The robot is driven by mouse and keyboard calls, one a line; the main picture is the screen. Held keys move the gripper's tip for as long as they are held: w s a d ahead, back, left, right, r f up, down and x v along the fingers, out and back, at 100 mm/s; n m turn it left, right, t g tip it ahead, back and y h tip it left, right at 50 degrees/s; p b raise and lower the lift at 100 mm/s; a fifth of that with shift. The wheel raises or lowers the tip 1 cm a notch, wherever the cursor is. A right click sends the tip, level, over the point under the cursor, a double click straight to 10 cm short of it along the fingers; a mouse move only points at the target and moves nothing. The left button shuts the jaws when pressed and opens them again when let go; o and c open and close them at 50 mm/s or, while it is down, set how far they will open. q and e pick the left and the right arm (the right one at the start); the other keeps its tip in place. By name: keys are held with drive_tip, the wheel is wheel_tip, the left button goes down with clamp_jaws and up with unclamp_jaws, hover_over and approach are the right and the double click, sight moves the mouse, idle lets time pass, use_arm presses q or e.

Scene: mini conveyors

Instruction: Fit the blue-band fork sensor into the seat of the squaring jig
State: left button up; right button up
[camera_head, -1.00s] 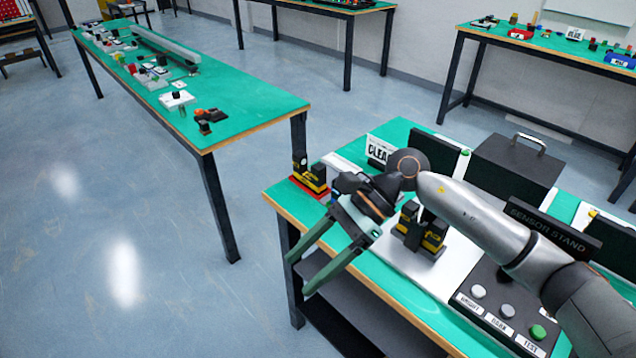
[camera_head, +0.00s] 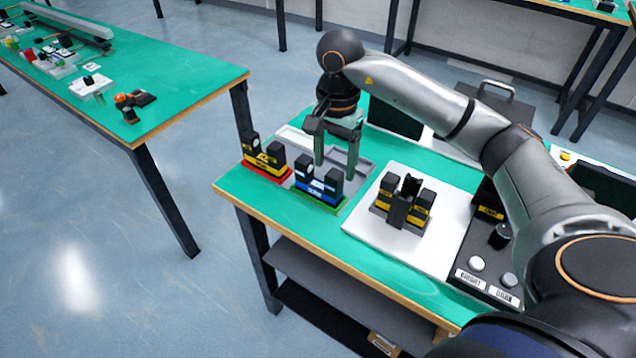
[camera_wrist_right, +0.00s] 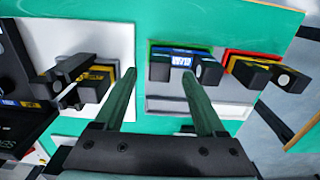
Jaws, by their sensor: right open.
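The blue-band fork sensor (camera_head: 318,187) stands on a green-edged spot in a grey tray near the table's left end, its dark prongs up. It also shows in the right wrist view (camera_wrist_right: 180,60), just beyond my fingertips. My right gripper (camera_head: 337,163) is open and points down, behind and slightly right of the sensor. In the wrist view, the right gripper (camera_wrist_right: 158,82) has nothing between its fingers, and any contact with the sensor is unclear. I cannot identify the squaring jig with certainty in these frames. My left gripper is not in view.
A yellow-band fork sensor (camera_head: 266,158) stands on a red-edged spot left of the blue one. Another yellow-banded unit (camera_head: 405,205) stands on a white plate (camera_head: 370,228), beside a button box (camera_head: 480,272). Another green-topped table (camera_head: 190,80) lies across the aisle.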

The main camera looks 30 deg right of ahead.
sight(334, 173)
wheel_tip(334, 173, down, 6)
drive_tip(key=shift+d+r, duration=0.1)
idle(0.4)
clamp_jaws()
idle(0.4)
